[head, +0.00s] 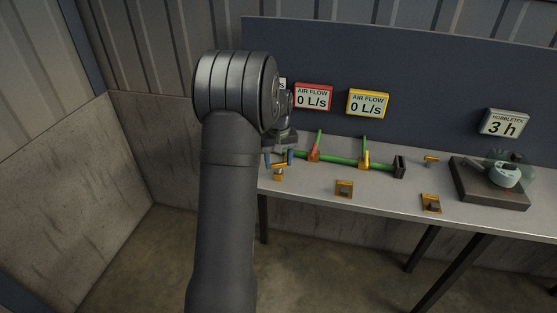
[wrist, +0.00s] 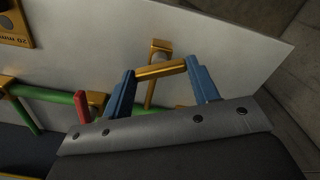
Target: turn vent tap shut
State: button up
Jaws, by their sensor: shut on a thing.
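My gripper (head: 278,159) is low over the left end of the bench, partly hidden by my arm in the head view. In the wrist view, its two blue fingers (wrist: 161,68) are shut on the ends of a yellow T-shaped tap handle (wrist: 158,70). The handle's stem runs down towards the pipe line, and its foot is partly hidden by my gripper. A green pipe (head: 337,159) carries a red-handled tap (head: 314,154) and a yellow tap (head: 364,159). The red lever also shows in the wrist view (wrist: 82,107). I cannot read a vent label.
Red (head: 314,97) and yellow (head: 368,103) air-flow displays read 0 L/s; another is mostly hidden by my arm. A display at right reads 3 h (head: 503,122). A dark base (head: 492,195) bears a pale round vessel (head: 506,175).

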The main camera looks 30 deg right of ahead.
jog(key=m, duration=0.5)
jog(key=shift+m, duration=0.3)
dwell(0.4)
jog(key=o, duration=1)
jog(key=shift+r, duration=0.15)
notch_tip(320, 180, up, 17)
jog(key=shift+r, duration=0.1)
